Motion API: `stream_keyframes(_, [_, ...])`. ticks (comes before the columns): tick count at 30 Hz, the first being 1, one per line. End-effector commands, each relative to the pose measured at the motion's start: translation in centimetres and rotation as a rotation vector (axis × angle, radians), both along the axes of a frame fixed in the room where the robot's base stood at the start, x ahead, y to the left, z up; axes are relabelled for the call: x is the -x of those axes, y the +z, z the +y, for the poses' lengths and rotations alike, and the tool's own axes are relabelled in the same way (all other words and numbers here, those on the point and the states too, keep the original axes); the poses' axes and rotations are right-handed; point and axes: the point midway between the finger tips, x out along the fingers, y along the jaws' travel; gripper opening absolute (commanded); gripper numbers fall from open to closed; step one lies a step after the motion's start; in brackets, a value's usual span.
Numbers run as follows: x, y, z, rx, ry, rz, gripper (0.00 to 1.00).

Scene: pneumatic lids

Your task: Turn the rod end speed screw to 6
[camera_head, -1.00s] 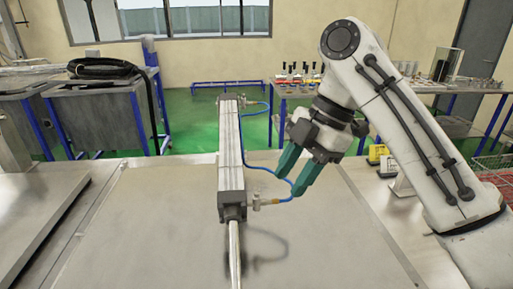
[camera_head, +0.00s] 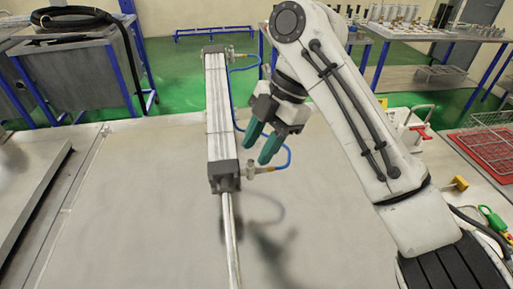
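The pneumatic cylinder (camera_head: 218,115) lies lengthwise on the table, its silver rod (camera_head: 231,240) running toward the near edge. The dark rod end cap (camera_head: 223,176) has a small fitting (camera_head: 251,170) on its right side with a blue hose. This looks like the rod end speed screw's place, but the screw and its number are too small to read. My gripper (camera_head: 258,150) has two green fingers, apart and empty, pointing down and left. It is just above and behind the fitting in the picture; whether it touches cannot be told.
The blue hose (camera_head: 289,158) loops right of the cylinder under my gripper. The table left of the cylinder (camera_head: 140,200) is clear.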

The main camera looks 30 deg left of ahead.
Motion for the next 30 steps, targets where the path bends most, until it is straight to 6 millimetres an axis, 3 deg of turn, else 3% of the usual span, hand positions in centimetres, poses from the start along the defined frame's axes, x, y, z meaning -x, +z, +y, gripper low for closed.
stream_keyframes(6, [0.5, -1.5, 0.5, 0.0, 0.0, -0.001, 0.4])
stream_keyframes(15, [0.5, -1.7, 0.5, 0.0, -0.001, -0.001, 0.4])
stream_keyframes(27, [0.5, -1.7, 0.5, 0.0, -0.001, -0.001, 0.02])
stream_keyframes(30, [0.5, -1.7, 0.5, 0.0, -0.001, -0.001, 0.0])
